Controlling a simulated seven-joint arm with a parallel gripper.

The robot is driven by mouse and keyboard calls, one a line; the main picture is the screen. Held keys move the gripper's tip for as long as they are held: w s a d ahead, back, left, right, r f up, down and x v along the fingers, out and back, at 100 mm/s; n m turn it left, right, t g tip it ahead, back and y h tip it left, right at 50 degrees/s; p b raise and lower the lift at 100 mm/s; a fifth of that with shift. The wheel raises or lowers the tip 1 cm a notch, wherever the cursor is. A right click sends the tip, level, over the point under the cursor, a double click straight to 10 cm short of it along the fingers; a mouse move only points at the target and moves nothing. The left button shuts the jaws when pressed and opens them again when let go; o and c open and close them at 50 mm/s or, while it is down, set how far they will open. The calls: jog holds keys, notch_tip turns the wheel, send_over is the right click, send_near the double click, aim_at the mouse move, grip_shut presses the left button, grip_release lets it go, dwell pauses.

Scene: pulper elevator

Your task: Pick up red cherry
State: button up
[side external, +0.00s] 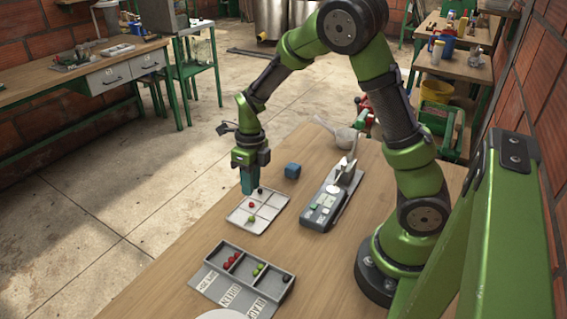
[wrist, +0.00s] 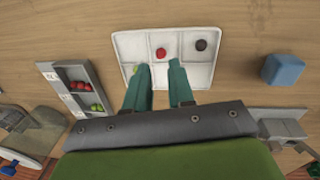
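The red cherry (wrist: 161,53) lies in the top middle compartment of the white divided tray (wrist: 128,42) in the wrist view. It also shows in the side view (side external: 252,205). A dark cherry (wrist: 201,45) lies in the compartment to its right. A green cherry (wrist: 142,68) is partly hidden by my left finger. My gripper (wrist: 160,80) is open, its two teal fingers apart with nothing seen between them. In the wrist view the red cherry appears just beyond the fingertips. In the side view my gripper (side external: 248,189) points down at the far end of the tray.
A grey sorting bin (side external: 214,255) with labelled sections holds red, green and dark cherries nearer the side camera. A blue cube (side external: 292,170) and a grey scale-like device (side external: 322,210) stand right of the tray. Bare wooden tabletop (side external: 180,250) lies left of the bin.

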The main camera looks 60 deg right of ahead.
aim_at(252, 203)
jog(key=f, duration=0.4)
jog(key=shift+s+a+f, duration=0.15)
jog(key=shift+a+f, duration=0.05)
jog(key=shift+f, duration=0.2)
grip_shut()
